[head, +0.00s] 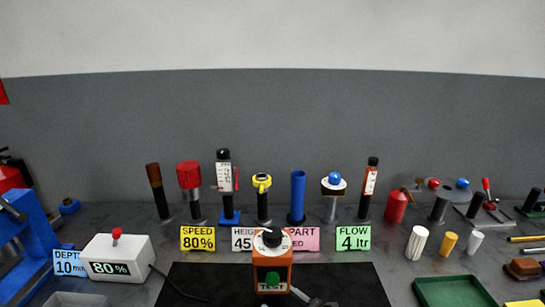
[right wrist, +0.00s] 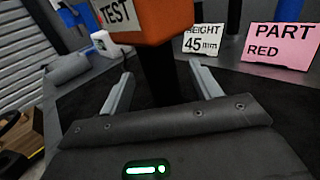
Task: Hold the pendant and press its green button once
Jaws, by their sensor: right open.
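The pendant (head: 285,262) is an orange box standing upright at the front middle of the table. It has a black knob on top, a round green button (head: 272,278) on its front face and a TEST label below the button. In the right wrist view the orange box (right wrist: 165,28) is at the top, with a dark handle (right wrist: 158,85) below it. My right gripper (right wrist: 162,70) is open, with its two fingers on either side of the handle, and no contact is clear. The green button's face is hardly visible in that view. My left gripper is not in view.
A black mat (head: 355,285) lies under the pendant. Behind it stand several upright tools and cards, including the pink PART card (head: 304,239) and green FLOW card (head: 353,238). A white 80% box (head: 118,258) is at left, a green tray (head: 455,292) at right.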

